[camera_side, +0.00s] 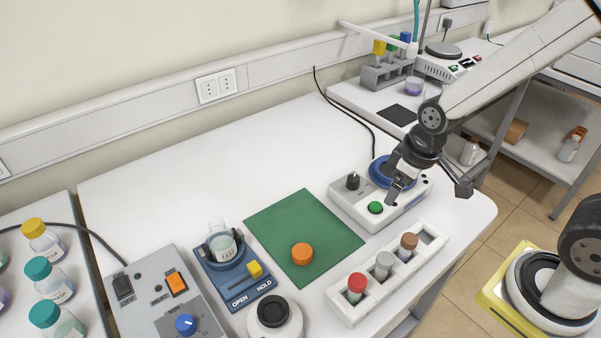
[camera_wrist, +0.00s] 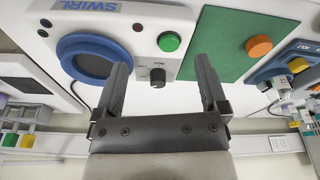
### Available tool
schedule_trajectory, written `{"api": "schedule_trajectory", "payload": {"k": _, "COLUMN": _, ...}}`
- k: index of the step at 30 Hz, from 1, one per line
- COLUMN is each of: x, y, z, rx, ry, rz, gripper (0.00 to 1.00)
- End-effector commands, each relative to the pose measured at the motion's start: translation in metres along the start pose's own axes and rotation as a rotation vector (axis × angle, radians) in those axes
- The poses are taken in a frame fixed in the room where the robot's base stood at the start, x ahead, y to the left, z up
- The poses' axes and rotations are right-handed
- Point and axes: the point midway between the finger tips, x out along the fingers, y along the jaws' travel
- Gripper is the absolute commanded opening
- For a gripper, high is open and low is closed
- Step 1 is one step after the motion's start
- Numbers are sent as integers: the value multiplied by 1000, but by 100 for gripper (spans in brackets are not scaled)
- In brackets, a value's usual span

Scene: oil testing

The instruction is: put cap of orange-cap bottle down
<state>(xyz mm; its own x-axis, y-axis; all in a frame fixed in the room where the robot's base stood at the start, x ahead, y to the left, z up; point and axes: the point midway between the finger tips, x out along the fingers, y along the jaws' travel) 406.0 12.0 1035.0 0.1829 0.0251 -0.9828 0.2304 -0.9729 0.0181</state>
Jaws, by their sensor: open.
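The orange cap (camera_side: 302,254) lies on the green mat (camera_side: 270,225), near its front edge. It also shows in the wrist view as an orange disc (camera_wrist: 259,47) on the mat (camera_wrist: 214,30). An uncapped clear bottle (camera_side: 222,242) stands in the blue clamp holder (camera_side: 240,284) left of the mat. My gripper (camera_side: 420,197) is above the swirl device (camera_side: 365,196), to the right of the mat and away from the cap. In the wrist view the two fingers (camera_wrist: 161,75) are apart with nothing held between them.
A white rack (camera_side: 375,291) with red, grey and brown capped vials stands in front of the swirl device. A control box (camera_side: 165,296) is at front left, with capped bottles (camera_side: 48,275) farther left. The table behind the mat is clear.

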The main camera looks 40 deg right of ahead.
Motion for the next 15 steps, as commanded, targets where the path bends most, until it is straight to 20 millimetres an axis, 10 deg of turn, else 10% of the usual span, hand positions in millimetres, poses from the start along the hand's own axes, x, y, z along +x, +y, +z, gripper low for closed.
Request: {"api": "schedule_trajectory", "payload": {"k": 15, "x": -2, "y": 8, "z": 17, "rx": 234, "ry": 45, "rz": 31, "gripper": 93}}
